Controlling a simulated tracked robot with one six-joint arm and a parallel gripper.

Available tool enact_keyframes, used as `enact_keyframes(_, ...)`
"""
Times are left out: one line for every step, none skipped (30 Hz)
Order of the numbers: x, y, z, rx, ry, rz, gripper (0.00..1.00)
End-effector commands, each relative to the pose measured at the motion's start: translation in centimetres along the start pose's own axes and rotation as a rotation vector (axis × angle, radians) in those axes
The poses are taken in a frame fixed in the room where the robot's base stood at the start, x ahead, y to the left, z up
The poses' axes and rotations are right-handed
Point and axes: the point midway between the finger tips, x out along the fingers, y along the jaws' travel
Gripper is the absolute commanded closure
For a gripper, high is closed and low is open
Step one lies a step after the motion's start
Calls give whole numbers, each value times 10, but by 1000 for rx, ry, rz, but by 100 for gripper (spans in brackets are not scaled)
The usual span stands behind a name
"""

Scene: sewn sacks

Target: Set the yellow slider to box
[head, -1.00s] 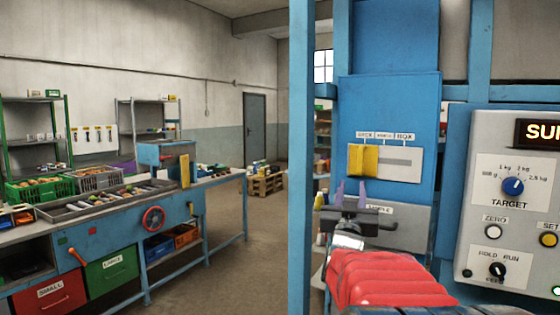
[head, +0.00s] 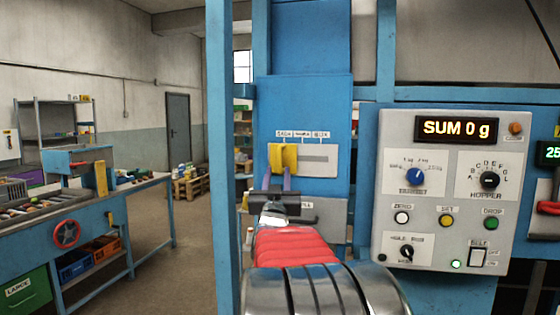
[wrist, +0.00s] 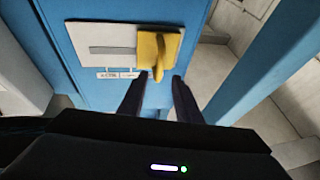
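The yellow slider (head: 283,158) is at the left end of its pale slotted plate (head: 320,168) on the blue panel, under the leftmost label. The label at the right end of the row reads BOX (head: 321,134). In the wrist view the picture is turned over, so the slider (wrist: 157,52) shows at the right end of the plate (wrist: 105,42). My gripper (head: 277,181) is just below and in front of the slider. In the wrist view its dark fingers (wrist: 158,84) are apart, with the slider's knob tip between or just beyond them; contact cannot be told.
A grey control box (head: 445,185) with dials, buttons and a display reading SUM 0 g stands right of the panel. A blue post (head: 219,200) rises close on the left. A workbench (head: 90,225) with bins stands further left, with open floor between.

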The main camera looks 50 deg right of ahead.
Motion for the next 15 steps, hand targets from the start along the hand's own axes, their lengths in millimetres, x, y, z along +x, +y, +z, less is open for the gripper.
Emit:
enact_keyframes(7,0,1,0,0,0,69)
enact_keyframes(11,0,0,0,1,0,69)
enact_keyframes(16,0,0,0,1,0,69)
enact_keyframes(20,0,0,0,1,0,69)
enact_keyframes(24,0,1,0,-1,0,69)
enact_keyframes(29,0,0,0,0,0,69)
enact_keyframes(32,0,0,0,1,0,69)
enact_keyframes(36,0,0,0,1,0,69)
enact_keyframes(41,0,1,0,0,0,69)
enact_keyframes(45,0,1,0,0,0,69)
enact_keyframes(48,0,0,0,0,0,69)
enact_keyframes(53,0,1,0,0,0,69)
enact_keyframes(57,0,1,0,1,1,69)
enact_keyframes(60,0,1,0,0,0,69)
enact_keyframes(65,0,0,0,0,0,69)
